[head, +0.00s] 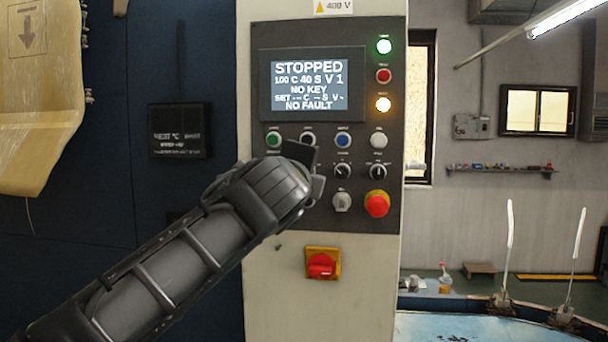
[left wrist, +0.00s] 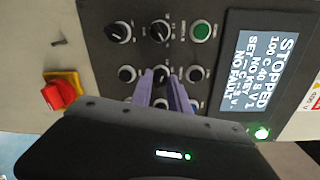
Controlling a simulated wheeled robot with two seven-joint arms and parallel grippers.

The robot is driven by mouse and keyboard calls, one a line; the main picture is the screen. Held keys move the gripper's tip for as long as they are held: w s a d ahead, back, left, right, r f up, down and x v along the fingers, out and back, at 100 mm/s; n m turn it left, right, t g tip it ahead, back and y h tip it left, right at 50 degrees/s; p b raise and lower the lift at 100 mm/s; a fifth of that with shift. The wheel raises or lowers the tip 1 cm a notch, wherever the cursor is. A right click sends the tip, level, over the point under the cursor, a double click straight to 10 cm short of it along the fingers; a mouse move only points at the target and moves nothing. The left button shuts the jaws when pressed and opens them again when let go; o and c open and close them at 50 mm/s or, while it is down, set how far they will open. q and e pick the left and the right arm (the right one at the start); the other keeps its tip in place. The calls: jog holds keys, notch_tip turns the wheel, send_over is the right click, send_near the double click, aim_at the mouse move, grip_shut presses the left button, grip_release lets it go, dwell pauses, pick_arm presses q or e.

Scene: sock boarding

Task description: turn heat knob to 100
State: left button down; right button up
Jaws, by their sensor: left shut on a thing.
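The control panel (head: 326,225) stands in the middle of the head view. My left gripper (head: 312,172) reaches it from the lower left and covers part of its second row. In the left wrist view my gripper's two purple fingers (left wrist: 163,84) are shut on a small dark knob (left wrist: 162,73) in that row. The fingers hide much of the knob and its pointer. The display (head: 310,85) reads STOPPED, 100 C 40 S V 1, NO KEY, a SET line with dashes, and NO FAULT. Labels by the knobs are too small to read. My right gripper is out of view.
Other knobs (head: 343,171) sit close by, with coloured buttons (head: 343,140) above. A red emergency button (head: 377,204) is at lower right. A red and yellow switch (head: 321,264) sits below. A green lamp (head: 384,46) and an amber lamp (head: 383,104) are lit.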

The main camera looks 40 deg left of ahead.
pick_arm(q)
jog(key=c, duration=1.3)
grip_release()
jog(key=shift+o, duration=0.2)
jog(key=b+v, duration=0.1)
jog(key=v, duration=0.6)
jog(key=shift+s+d+b, duration=0.2)
jog(key=shift+s+b, duration=0.1)
jog(key=shift+s, duration=0.05)
